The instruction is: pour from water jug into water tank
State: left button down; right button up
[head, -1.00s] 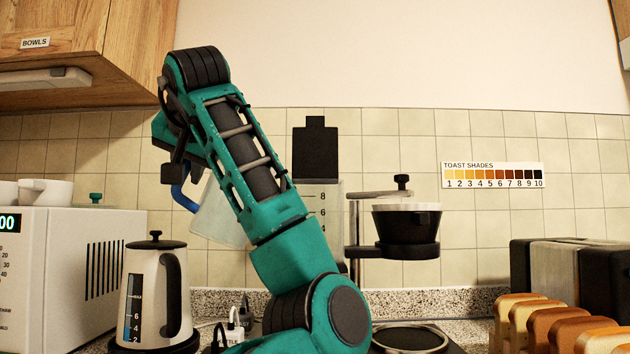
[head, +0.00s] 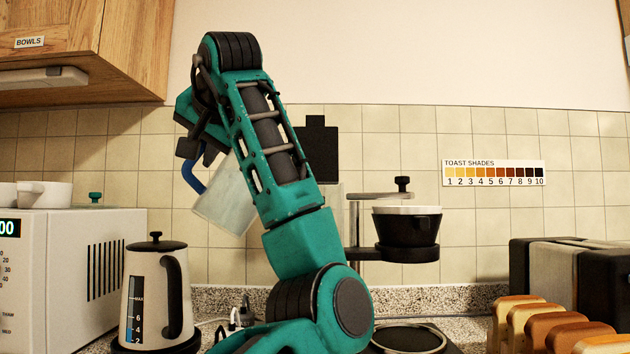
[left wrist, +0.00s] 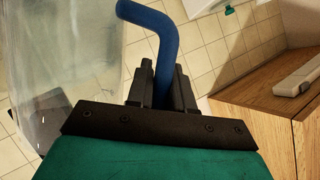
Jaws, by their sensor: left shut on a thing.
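The water jug (head: 224,198) is a clear, pale container with a blue handle (head: 192,176). It is held in the air, tilted with its lower end to the left, partly behind my arm. My left gripper (head: 190,150) is shut on the blue handle; the left wrist view shows both dark fingers (left wrist: 161,88) around it, with the clear jug wall (left wrist: 75,60) at left. The water tank (head: 331,190) is a clear container on the coffee maker, mostly hidden by my arm, with a black piece (head: 320,150) rising above it. I cannot see water flowing. My right gripper is out of view.
A black dripper (head: 407,225) hangs on the coffee maker's stand, right of the tank. A kettle (head: 150,295) and a microwave (head: 65,270) stand left. Bread slices (head: 550,328) and a toaster (head: 555,280) are right. A wooden cupboard (head: 120,50) hangs upper left.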

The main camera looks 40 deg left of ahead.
pick_arm(q)
jog(key=shift+w+d+r+m+g+p, duration=0.15)
jog(key=shift+w+r+p, duration=0.1)
jog(key=shift+r+p, duration=0.25)
jog(key=shift+w+d+r+m+g+p, duration=0.15)
jog(key=shift+w+r+p, duration=0.1)
jog(key=shift+r, duration=0.45)
jog(key=shift+w+r, duration=0.1)
jog(key=shift+r, duration=0.15)
jog(key=f+b, duration=0.1)
jog(key=s+f+b, duration=0.1)
jog(key=f, duration=0.1)
jog(key=shift+s+a, duration=0.1)
jog(key=shift+a, duration=0.1)
jog(key=shift+a+r, duration=0.1)
jog(key=shift+r, duration=0.1)
jog(key=shift+f, duration=0.25)
jog(key=s+a+f+n+t+h+b, duration=0.1)
jog(key=s+a+f+n+t+b, duration=0.1)
jog(key=f, duration=0.5)
jog(key=s+n+t+b, duration=0.1)
jog(key=s+n, duration=0.1)
jog(key=shift+s+f+n+t, duration=0.25)
jog(key=shift+f+n+t, duration=0.05)
jog(key=shift+n, duration=0.1)
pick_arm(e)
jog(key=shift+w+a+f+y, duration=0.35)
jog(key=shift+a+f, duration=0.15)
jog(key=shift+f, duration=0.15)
